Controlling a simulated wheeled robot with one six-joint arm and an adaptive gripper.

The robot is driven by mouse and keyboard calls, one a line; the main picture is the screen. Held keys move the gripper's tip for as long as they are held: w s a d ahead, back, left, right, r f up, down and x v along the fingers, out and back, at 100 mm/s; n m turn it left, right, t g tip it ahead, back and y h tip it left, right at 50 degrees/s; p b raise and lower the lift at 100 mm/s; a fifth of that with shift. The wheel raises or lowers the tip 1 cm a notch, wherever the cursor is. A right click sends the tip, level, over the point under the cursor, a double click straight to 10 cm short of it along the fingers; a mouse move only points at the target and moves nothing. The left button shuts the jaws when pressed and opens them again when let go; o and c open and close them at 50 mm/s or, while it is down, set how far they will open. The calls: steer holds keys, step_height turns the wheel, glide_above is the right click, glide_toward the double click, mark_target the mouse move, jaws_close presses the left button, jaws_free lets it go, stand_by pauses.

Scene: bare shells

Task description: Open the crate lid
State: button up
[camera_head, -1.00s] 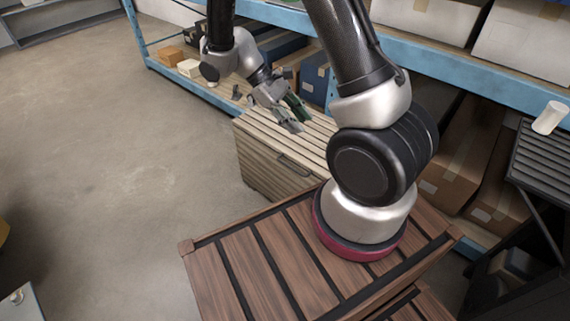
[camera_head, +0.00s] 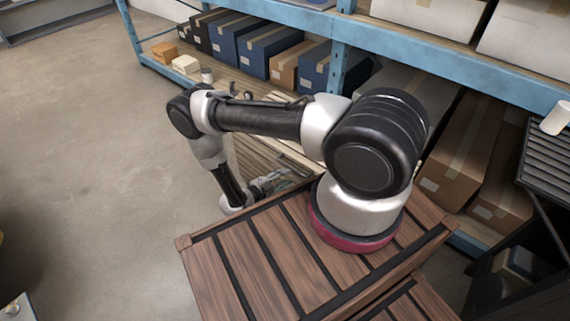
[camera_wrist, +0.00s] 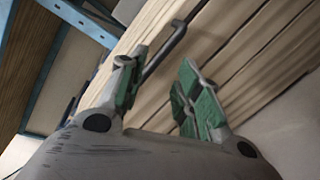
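The light wooden slatted crate (camera_head: 258,155) stands on the floor beyond the brown slatted surface, largely hidden behind my arm in the head view. In the wrist view its slats (camera_wrist: 240,40) run diagonally, and a thin metal handle (camera_wrist: 167,46) sticks out from them. My gripper (camera_wrist: 160,85) has green-padded fingers spread apart, with nothing held. The handle's lower end shows close to the left fingertip; I cannot tell whether they touch. In the head view my gripper (camera_head: 268,183) is low at the crate's near side, partly hidden by my arm.
A blue-framed shelf (camera_head: 440,72) with several boxes runs behind the crate. A dark grey slatted stand (camera_head: 545,165) carrying a white cylinder (camera_head: 557,118) is at the right. The concrete floor (camera_head: 90,150) on the left is open.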

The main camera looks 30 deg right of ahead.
mark_target(286, 164)
steer(key=w+a+m+t, duration=0.2)
steer(key=w, duration=0.2)
steer(key=shift+m+y, duration=0.3)
steer(key=shift+m, duration=0.5)
steer(key=x, duration=0.7)
steer(key=shift+w+d+r, duration=0.1)
steer(key=shift+d, duration=0.25)
jaws_close()
